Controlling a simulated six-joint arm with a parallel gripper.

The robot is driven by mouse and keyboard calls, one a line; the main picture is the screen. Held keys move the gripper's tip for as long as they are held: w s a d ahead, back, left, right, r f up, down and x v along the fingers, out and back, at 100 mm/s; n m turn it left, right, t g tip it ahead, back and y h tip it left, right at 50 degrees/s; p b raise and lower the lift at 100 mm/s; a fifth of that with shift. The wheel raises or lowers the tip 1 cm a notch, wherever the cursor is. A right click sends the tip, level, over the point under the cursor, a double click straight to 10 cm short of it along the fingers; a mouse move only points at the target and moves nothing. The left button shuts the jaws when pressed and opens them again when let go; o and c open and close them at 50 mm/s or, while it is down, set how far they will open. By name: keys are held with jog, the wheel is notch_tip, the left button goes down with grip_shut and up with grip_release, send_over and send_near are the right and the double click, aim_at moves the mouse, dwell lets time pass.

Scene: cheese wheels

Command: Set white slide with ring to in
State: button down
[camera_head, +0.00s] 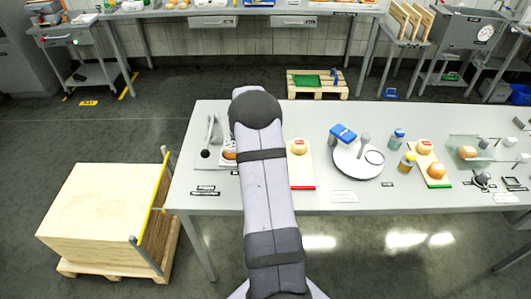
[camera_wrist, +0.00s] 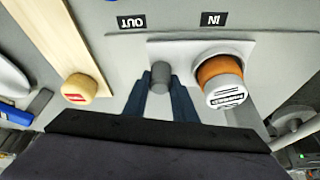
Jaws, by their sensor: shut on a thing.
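In the wrist view, my gripper (camera_wrist: 161,84) is shut on the grey upright peg (camera_wrist: 161,70), which stands on the pale slide (camera_wrist: 183,50). An orange cheese wheel (camera_wrist: 212,68) with a white printed label is beside the peg, at the slide's IN-side end. The OUT mark (camera_wrist: 132,20) is beyond the peg's left and the IN mark (camera_wrist: 213,18) is beyond the wheel. In the head view, my arm hides the gripper and most of the slide; part of the orange wheel (camera_head: 229,148) shows at its left.
A board with a pale cheese wheel (camera_wrist: 78,88) lies left of the slide in the wrist view. The grey table (camera_head: 335,200) also holds a round white stand (camera_head: 345,165), bottles and another cheese board (camera_head: 436,164) to the right.

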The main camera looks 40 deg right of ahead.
jog(key=w+a+b, duration=0.2)
jog(key=w+a, duration=0.3)
jog(key=shift+f+b, duration=0.1)
jog(key=shift+b, duration=0.25)
jog(key=shift+w+a, duration=0.1)
jog(key=c, duration=1.5)
grip_release()
jog(key=shift+w+a, duration=0.1)
jog(key=shift+o, duration=0.2)
jog(key=shift+r, duration=0.2)
jog(key=b+v, duration=0.2)
jog(key=v, duration=0.5)
jog(key=shift+a, duration=0.1)
